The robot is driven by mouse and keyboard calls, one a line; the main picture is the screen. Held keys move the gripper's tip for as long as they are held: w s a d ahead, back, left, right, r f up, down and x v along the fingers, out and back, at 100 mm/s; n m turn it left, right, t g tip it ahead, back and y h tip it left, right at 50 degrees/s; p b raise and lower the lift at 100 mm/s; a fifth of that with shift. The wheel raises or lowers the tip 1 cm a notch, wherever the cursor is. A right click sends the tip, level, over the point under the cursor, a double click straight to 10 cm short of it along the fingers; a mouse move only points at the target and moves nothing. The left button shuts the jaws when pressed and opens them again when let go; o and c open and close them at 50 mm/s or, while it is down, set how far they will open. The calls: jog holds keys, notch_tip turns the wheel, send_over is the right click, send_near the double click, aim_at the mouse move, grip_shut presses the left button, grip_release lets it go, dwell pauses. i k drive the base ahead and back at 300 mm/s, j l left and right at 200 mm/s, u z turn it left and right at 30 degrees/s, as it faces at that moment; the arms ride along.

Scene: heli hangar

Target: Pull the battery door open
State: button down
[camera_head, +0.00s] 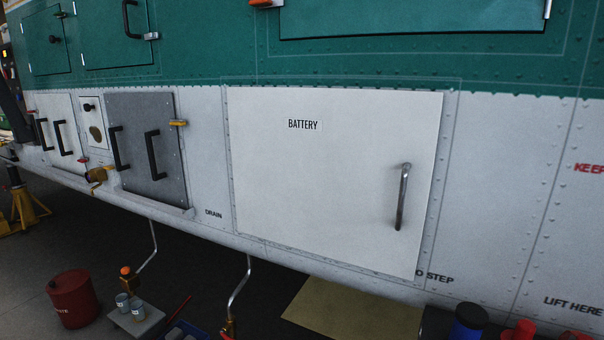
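The battery door (320,190) is a large white panel labelled BATTERY on the lower white side of the helicopter. It looks closed, lying about flush with the skin around it. Its handle (402,197) is a grey vertical bar near the door's right edge, standing off the surface. No gripper or arm shows in this view, and nothing touches the handle.
Left of the door are a grey panel (146,150) and a white panel (58,128) with black handles. On the floor stand a red can (72,298), small tins on a tray (132,318) and a yellow jack (22,207). Blue and red items (468,322) sit below right.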

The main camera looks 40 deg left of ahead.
aim_at(345, 175)
jog(key=j+u, duration=0.15)
jog(key=u, duration=0.2)
jog(key=i+j+u, duration=0.1)
jog(key=u, duration=1.15)
jog(key=i, duration=0.1)
